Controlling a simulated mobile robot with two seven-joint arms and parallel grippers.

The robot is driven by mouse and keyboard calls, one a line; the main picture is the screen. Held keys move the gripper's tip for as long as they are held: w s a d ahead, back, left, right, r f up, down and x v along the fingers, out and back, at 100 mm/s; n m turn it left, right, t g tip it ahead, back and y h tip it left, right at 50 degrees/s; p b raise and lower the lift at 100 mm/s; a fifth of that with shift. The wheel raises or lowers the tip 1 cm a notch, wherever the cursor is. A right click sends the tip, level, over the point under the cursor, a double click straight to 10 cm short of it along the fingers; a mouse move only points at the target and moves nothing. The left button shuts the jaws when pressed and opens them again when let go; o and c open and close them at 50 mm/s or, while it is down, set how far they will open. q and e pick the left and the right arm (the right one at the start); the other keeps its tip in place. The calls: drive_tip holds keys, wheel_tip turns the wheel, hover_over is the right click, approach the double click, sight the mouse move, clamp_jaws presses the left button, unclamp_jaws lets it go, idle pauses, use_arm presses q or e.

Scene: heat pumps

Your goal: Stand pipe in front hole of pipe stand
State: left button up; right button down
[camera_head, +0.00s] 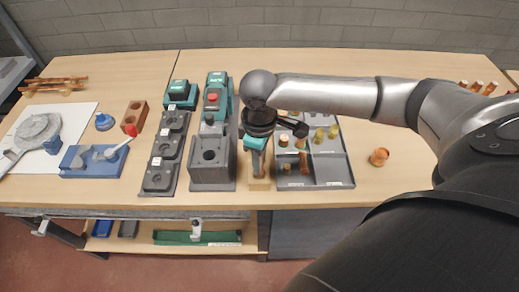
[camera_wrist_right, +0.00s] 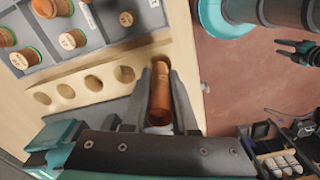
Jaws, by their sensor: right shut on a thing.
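My right gripper (camera_head: 258,158) reaches down over the wooden pipe stand (camera_head: 260,184) and is shut on a copper pipe (camera_head: 262,168). In the right wrist view the right gripper's dark fingers (camera_wrist_right: 160,100) clamp the pipe (camera_wrist_right: 159,95) from both sides. The pipe stand (camera_wrist_right: 82,88) there shows several round holes in a row, and the pipe is at the end of that row nearest the table edge. The front hole is hidden, so I cannot tell whether the pipe's lower end is in it. A small dark two-pronged shape (camera_wrist_right: 296,50) may be my left gripper.
A grey divided tray (camera_head: 330,172) with several copper and brass fittings stands close right of the stand. A grey block with a hole (camera_head: 209,172) stands close left. A loose copper fitting (camera_head: 379,157) lies farther right, with bare table around it.

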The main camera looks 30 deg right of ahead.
drive_tip(key=shift+f+b, duration=0.55)
drive_tip(key=shift+f, duration=1.15)
drive_tip(key=c, duration=0.6)
unclamp_jaws()
drive_tip(key=shift+s, duration=0.1)
